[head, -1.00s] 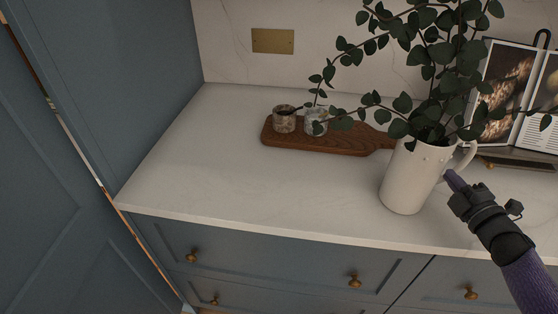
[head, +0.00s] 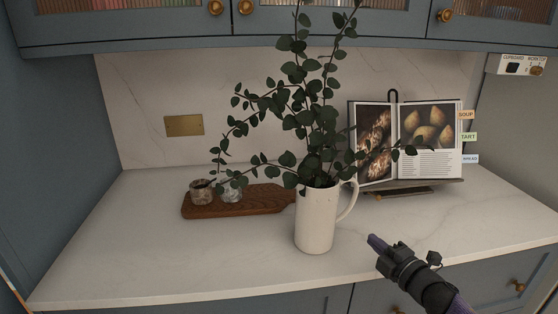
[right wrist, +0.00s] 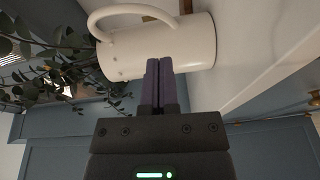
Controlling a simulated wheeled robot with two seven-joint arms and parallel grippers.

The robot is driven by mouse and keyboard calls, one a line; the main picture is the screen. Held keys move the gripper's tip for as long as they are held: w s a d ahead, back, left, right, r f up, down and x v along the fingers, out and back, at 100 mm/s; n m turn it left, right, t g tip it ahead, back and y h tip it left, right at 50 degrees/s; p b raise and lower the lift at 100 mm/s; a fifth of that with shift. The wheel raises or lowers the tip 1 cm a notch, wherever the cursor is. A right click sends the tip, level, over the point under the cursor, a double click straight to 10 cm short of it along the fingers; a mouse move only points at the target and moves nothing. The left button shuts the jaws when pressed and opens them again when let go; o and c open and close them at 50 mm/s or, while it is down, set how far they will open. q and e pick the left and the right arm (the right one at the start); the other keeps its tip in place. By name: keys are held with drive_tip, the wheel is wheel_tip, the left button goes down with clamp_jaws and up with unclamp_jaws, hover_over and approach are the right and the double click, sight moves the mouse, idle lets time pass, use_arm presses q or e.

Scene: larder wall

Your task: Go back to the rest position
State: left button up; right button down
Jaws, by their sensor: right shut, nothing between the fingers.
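My right gripper (head: 377,243) is shut and empty in the head view. It is in front of and to the right of a white jug (head: 316,222) and apart from it there. In the right wrist view its two purple fingers (right wrist: 160,64) are together, with the jug (right wrist: 190,42) beyond them. The jug stands upright on the worktop and holds leafy green branches (head: 312,120). My left gripper is not in view.
A pale worktop (head: 150,250) runs below wall cupboards (head: 330,30). A wooden board (head: 262,202) with two small pots (head: 201,192) lies left of the jug. An open cookbook (head: 425,140) stands on a stand behind right. The worktop's front left is clear.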

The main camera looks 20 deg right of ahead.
drive_tip(key=s+a+f+m+g+h, duration=0.2)
drive_tip(key=a+f+m+g+h, duration=0.1)
drive_tip(key=a+f+m, duration=0.45)
drive_tip(key=s+a+f+m+g+y, duration=0.25)
drive_tip(key=s+a+m+g, duration=0.75)
drive_tip(key=s+a, duration=1.05)
wheel_tip(320, 180, down, 16)
drive_tip(key=s+d+n+g, duration=0.2)
drive_tip(key=s+g, duration=0.1)
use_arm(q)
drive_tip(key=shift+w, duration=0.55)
use_arm(e)
drive_tip(key=s+d+f+g, duration=0.1)
drive_tip(key=s+d+f, duration=0.1)
drive_tip(key=s+f, duration=0.9)
drive_tip(key=s, duration=0.2)
drive_tip(key=shift+s+d+f, duration=0.25)
drive_tip(key=shift+s+d, duration=0.05)
drive_tip(key=shift+n, duration=0.25)
drive_tip(key=c, duration=1.3)
unclamp_jaws()
drive_tip(key=shift+c, duration=0.2)
